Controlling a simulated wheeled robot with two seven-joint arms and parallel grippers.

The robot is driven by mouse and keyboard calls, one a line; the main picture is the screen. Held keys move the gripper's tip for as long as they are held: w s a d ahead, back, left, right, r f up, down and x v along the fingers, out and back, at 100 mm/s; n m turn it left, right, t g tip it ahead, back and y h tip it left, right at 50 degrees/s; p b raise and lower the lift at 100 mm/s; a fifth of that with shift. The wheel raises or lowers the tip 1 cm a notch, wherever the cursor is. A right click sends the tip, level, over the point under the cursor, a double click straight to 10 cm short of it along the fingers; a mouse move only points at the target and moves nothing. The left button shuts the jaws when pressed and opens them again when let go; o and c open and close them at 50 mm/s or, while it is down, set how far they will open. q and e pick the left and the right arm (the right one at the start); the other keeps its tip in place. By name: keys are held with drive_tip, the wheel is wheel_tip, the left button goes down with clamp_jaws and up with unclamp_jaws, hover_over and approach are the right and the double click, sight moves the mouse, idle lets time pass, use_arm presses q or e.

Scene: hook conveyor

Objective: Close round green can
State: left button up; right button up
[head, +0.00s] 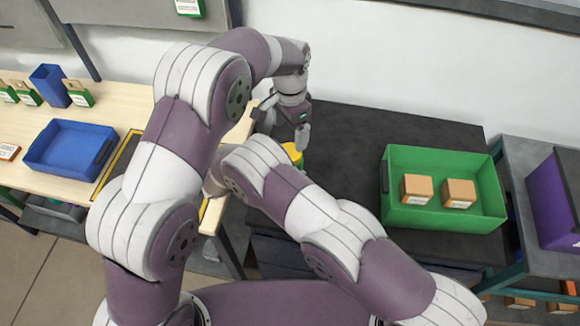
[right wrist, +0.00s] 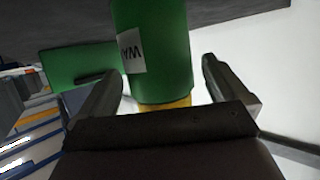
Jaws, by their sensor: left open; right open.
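A round green can (right wrist: 165,60) with a white label and a yellow end (right wrist: 180,102) stands between the spread fingers of my right gripper (right wrist: 161,70) in the right wrist view. Whether the fingers touch it cannot be told. In the head view only a sliver of the can's yellow top (head: 292,152) shows; my right arm hides most of the can and the right gripper. My left gripper (head: 283,122) is open and empty, above and just beyond the can's top. Whether the yellow part is a separate lid, and how it sits, is not clear.
The dark table (head: 360,130) is clear between the can and a green bin (head: 440,216) holding two brown boxes (head: 417,188). A light wooden table (head: 120,100) at left carries a blue tray (head: 60,160), a blue container (head: 48,84) and small boxes. A purple bin (head: 556,205) stands far right.

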drive_tip(key=shift+x, duration=0.9)
